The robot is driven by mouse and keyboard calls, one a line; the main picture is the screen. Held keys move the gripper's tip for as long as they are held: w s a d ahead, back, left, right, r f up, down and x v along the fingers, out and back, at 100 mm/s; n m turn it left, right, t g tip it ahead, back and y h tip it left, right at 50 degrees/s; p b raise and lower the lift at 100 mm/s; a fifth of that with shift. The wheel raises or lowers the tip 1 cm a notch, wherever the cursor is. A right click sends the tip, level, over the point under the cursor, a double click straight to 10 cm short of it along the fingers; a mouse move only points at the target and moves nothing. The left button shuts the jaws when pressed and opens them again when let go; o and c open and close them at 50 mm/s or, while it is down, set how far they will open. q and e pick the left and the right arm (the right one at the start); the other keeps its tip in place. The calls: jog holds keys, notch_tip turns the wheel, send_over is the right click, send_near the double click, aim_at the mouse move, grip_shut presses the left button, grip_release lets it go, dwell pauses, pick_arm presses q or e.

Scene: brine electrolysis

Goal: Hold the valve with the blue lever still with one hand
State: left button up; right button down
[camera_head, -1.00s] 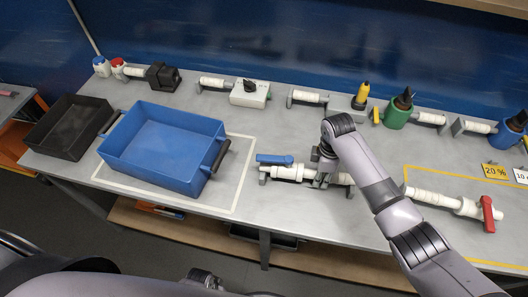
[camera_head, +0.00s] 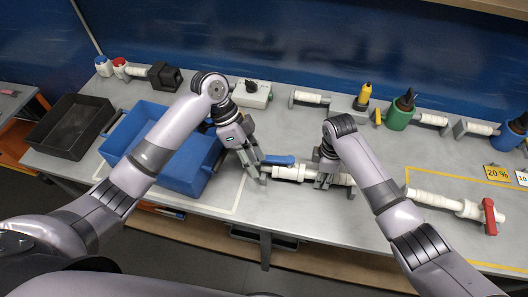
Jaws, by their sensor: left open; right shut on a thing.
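The valve with the blue lever (camera_head: 280,160) is a white pipe piece lying level on the grey table near the middle, on small grey supports. Its blue lever points left along the pipe. My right gripper (camera_head: 326,180) comes down from above and is shut on the white pipe of the valve (camera_head: 292,173), right of the lever. My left gripper (camera_head: 257,168) is open and points down just left of the lever, close to the valve's left end. I cannot tell whether it touches the lever. My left arm hides part of the blue crate.
A blue crate (camera_head: 118,142) and a black crate (camera_head: 69,127) stand at the left. A second valve with a red lever (camera_head: 489,215) lies at the right, by yellow tape. Pumps, bottles and a grey box with a black knob (camera_head: 251,94) line the back.

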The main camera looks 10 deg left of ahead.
aim_at(267, 158)
pick_arm(q)
jog(key=w+a+r+t, duration=0.3)
jog(key=w+r, duration=0.2)
jog(key=r, duration=0.2)
jog(key=shift+m+y, duration=0.4)
jog(key=x, duration=1.2)
jog(key=shift+s, duration=0.2)
grip_shut()
